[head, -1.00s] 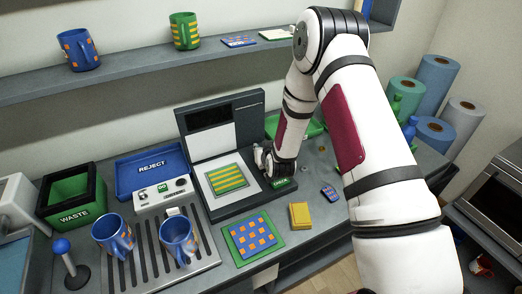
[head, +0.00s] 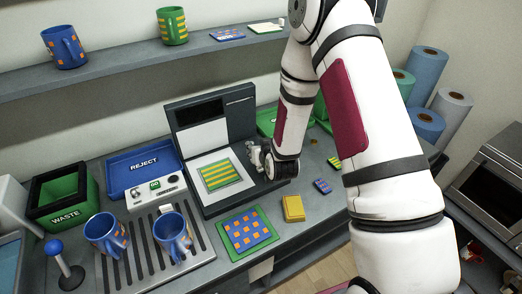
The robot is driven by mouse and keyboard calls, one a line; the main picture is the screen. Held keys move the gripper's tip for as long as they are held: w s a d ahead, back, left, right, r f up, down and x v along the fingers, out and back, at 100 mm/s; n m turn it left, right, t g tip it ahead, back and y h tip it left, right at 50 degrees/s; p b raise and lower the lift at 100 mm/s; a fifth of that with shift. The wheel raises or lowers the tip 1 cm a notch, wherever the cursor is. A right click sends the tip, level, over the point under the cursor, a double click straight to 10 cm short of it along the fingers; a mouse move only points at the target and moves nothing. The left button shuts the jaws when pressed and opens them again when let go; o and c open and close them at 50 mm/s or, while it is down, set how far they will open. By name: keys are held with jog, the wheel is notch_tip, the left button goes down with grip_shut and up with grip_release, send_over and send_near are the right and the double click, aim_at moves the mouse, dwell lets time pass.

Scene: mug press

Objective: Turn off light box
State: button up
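The light box (head: 213,137) is a dark grey unit with a white upright panel and a white lit-looking base plate. A green and yellow striped square (head: 219,173) lies on that plate. My gripper (head: 256,157) is at the right side of the box's base, low and close to it. Its dark fingers point left, and I cannot tell whether they are open or shut, or whether they touch the box. My wrist covers the front right corner of the base, so any switch there is hidden.
Two blue mugs (head: 106,233) (head: 173,235) stand on a slatted tray at the front left. A blue reject tray (head: 143,168) and green waste bin (head: 62,196) are left of the box. A patterned square (head: 247,230) and yellow block (head: 293,208) lie in front.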

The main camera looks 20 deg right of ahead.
jog(key=shift+v, duration=2.25)
jog(key=s+r+n+g, duration=0.1)
jog(key=s+r, duration=0.3)
jog(key=r, duration=0.6)
jog(key=s+r+g, duration=0.2)
jog(key=s+r, duration=0.1)
jog(key=r, duration=0.7)
jog(key=s+r+g, duration=0.1)
jog(key=s+r, duration=0.4)
jog(key=s, duration=0.6)
jog(key=s+r+g, duration=0.2)
jog(key=s+r, duration=0.3)
jog(key=s, duration=0.7)
jog(key=shift+s+r, duration=0.15)
jog(key=shift+s, duration=0.1)
